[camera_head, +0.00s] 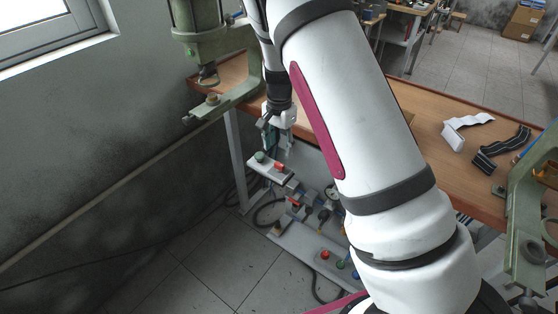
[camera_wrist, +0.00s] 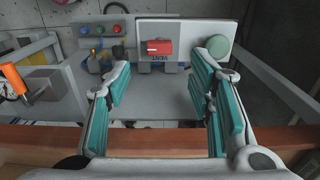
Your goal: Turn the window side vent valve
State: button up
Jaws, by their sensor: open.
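The vent valve nearer the window shows in the wrist view as a red handle (camera_wrist: 159,47) above a "VENT" label on a pale panel (camera_wrist: 185,30). In the head view the red handle (camera_head: 280,167) sits on the small panel (camera_head: 267,169) beside a green button. My gripper (camera_wrist: 161,68) is open, with teal finger pads on either side of the valve in the wrist view and nothing between them. In the head view my gripper (camera_head: 280,142) points down just above that panel. I see no contact with the handle.
A green button (camera_wrist: 218,46) sits close to the right finger. A wooden bench edge (camera_wrist: 60,138) runs below. A lower panel has red, green and blue buttons (camera_head: 340,264). An orange-handled part (camera_wrist: 13,78) stands left. A green press (camera_head: 200,40) stands by the window.

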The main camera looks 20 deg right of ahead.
aim_at(279, 164)
notch_tip(279, 164, down, 7)
jog(key=shift+f, duration=0.15)
jog(key=shift+c, duration=0.3)
grip_shut()
